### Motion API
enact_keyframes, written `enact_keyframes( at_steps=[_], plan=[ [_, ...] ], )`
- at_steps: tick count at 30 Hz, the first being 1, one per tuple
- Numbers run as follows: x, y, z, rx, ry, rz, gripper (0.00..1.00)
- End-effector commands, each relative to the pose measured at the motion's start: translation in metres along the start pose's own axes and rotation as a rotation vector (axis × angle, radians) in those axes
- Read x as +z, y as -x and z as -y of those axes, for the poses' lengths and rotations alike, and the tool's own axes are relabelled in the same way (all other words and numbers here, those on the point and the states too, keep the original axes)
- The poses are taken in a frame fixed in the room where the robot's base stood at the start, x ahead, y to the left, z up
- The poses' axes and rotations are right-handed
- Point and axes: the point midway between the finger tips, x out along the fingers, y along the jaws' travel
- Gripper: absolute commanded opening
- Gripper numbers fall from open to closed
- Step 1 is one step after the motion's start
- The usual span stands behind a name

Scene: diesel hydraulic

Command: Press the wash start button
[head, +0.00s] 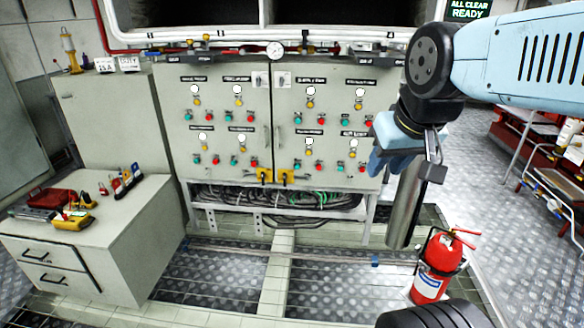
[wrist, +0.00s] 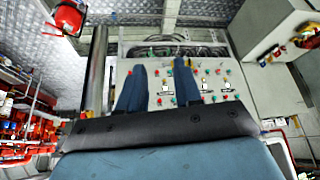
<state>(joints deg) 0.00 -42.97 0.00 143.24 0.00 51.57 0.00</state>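A grey two-door control cabinet (head: 262,135) stands ahead in the head view, with rows of green, red and yellow buttons, white round gauges or lamps and black labels. The label text is too small to read, so I cannot tell which one is the wash start button. My gripper (head: 388,158) is in front of the cabinet's right edge, overlapping the lower right buttons in the picture. The wrist view is upside down and shows the cabinet (wrist: 228,78) beyond my gripper (wrist: 160,64). Its two blue fingers are apart with nothing between them. They hide some buttons.
A red fire extinguisher (head: 437,266) stands at lower right, near a metal post (head: 404,212). A drawer unit (head: 95,240) with tools on top is at left. Cables (head: 280,196) run below the cabinet. The plated floor ahead (head: 330,285) is clear.

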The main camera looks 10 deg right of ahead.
Motion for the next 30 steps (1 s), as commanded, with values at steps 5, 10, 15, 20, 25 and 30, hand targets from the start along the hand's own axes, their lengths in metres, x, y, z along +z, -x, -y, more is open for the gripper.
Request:
enact_keyframes(
  at_steps=[5,10,15,20,25,30],
  plan=[
    [0.0000,0.0000,0.0000,0.000,0.000,0.000,0.16],
    [0.0000,0.0000,0.0000,0.000,0.000,0.000,0.00],
    [0.0000,0.0000,0.0000,0.000,0.000,0.000,0.00],
    [0.0000,0.0000,0.0000,0.000,0.000,0.000,0.00],
    [0.0000,0.0000,0.0000,0.000,0.000,0.000,0.00],
    [0.0000,0.0000,0.0000,0.000,0.000,0.000,0.00]
  ],
)
